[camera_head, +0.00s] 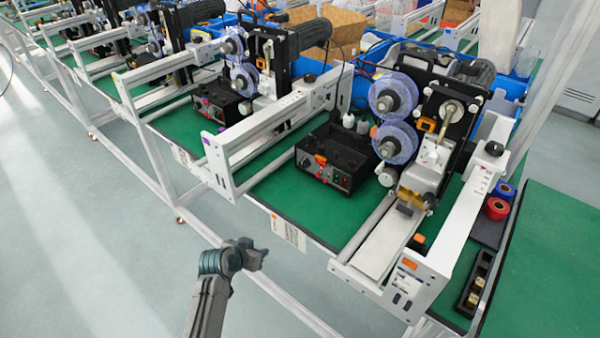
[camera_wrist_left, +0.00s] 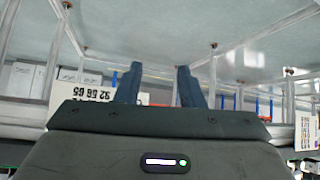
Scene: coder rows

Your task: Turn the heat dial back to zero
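A black control box (camera_head: 337,165) stands on the green bench top of the nearest coder machine in the head view. Its front panel has an orange switch and small red and green spots. The heat dial is too small to pick out on it, and its setting cannot be read. My left gripper (camera_head: 259,252) is in front of and below the bench edge, over the floor, well apart from the box. In the left wrist view my left gripper (camera_wrist_left: 160,86) has its two fingers apart with nothing between them. My right gripper is not in view.
The nearest coder (camera_head: 430,150) has blue-toned reels and a white frame with rails (camera_head: 425,255) jutting toward me. Red and blue tape rolls (camera_head: 497,208) lie at its right. A similar coder (camera_head: 265,80) stands to the left. The grey floor (camera_head: 90,220) is open.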

